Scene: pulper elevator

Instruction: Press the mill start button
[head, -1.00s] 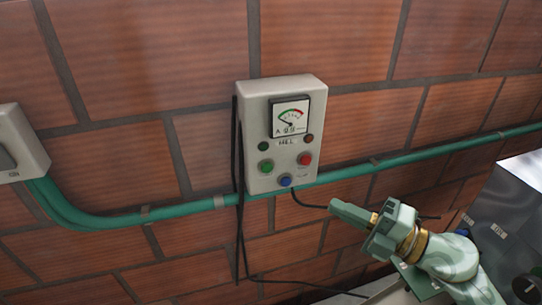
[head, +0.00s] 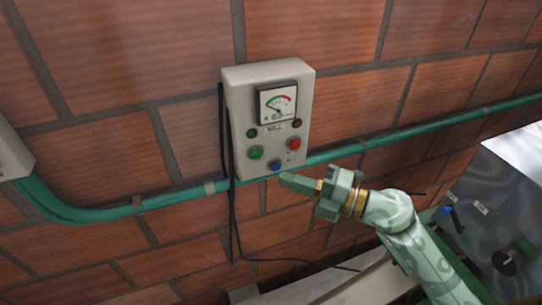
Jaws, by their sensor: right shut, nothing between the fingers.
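The mill control box (head: 238,105), pale grey with a dial gauge (head: 278,103), is fixed to the brick wall in the head view. A green button (head: 256,152) is at its lower left, a red button (head: 293,144) at its right and a blue button (head: 276,166) at the bottom. Two small dark lamps sit just under the gauge. My right gripper (head: 287,180) is shut and empty. Its tip shows just below and right of the blue button, under the box's lower edge; I cannot tell whether it touches anything. My left gripper is out of view.
A green conduit (head: 400,143) runs along the wall behind and below the box. Black cables (head: 232,205) hang at its left side. Part of another grey box (head: 12,155) is at the left edge. A metal machine (head: 490,185) with knobs stands at the right.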

